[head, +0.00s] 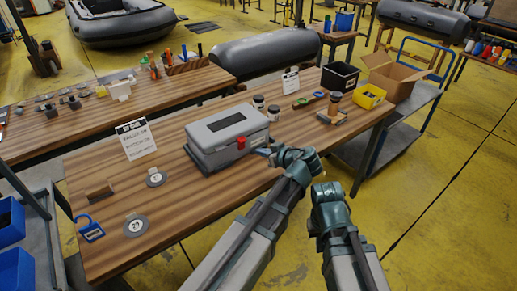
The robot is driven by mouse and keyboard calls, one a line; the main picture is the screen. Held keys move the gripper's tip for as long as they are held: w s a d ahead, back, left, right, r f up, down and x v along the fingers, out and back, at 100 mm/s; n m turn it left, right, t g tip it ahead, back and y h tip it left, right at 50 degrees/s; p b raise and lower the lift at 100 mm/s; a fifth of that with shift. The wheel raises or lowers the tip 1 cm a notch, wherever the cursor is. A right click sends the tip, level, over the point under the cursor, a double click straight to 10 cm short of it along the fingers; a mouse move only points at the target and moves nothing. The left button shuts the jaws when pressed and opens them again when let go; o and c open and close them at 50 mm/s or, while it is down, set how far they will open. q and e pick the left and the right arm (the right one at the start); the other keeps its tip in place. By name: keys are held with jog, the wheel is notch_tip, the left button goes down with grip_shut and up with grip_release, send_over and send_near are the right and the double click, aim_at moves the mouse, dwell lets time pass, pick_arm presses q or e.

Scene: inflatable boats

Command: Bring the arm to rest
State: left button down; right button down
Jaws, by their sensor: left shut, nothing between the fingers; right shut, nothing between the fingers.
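My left arm reaches up from the bottom middle. Its gripper (268,151) is shut and empty at the front right corner of the grey case, above the near edge of the wooden table (200,185). I cannot tell whether it touches the case. My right arm stands to the right of it, and its gripper (324,190) is shut and empty over the yellow floor, off the table's edge. Its fingertips are hard to make out. The grey case (228,134) is closed, with a red tag on its front.
A cart (419,95) carries a cardboard box (393,75). Floor at the right is clear.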

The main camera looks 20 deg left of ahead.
pick_arm(q)
jog(key=shift+s+d+r, duration=0.1)
jog(key=shift+s+d, duration=0.1)
jog(key=shift+d, duration=0.05)
dwell(0.3)
jog(key=s+a+f+m+g+h, duration=0.1)
jog(key=s+f+m, duration=0.1)
jog(key=s+f, duration=0.1)
jog(key=s+a+f+m+g+h, duration=0.1)
jog(key=s+f+m+g+h, duration=0.1)
jog(key=s+f, duration=0.1)
jog(key=s+a+f+m+g+h, duration=0.1)
jog(key=s+f+m+g+h, duration=0.1)
jog(key=s+f, duration=0.1)
jog(key=shift+s+a+f, duration=0.1)
jog(key=shift+s+f, duration=0.1)
jog(key=shift+s, duration=0.65)
jog(key=s+d+f+m+g+h, duration=0.2)
jog(key=s+d+m+h, duration=0.15)
jog(key=s+h, duration=0.2)
jog(key=s+d+r+m+y+p, duration=0.2)
jog(key=s+d+r+m+p, duration=0.2)
jog(key=d, duration=0.6)
jog(key=shift+s+d+r+m+g+p, duration=0.15)
jog(key=shift+s+r+m+g+p, duration=0.25)
jog(key=shift+s+r+p, duration=0.5)
jog(key=shift+f, duration=0.1)
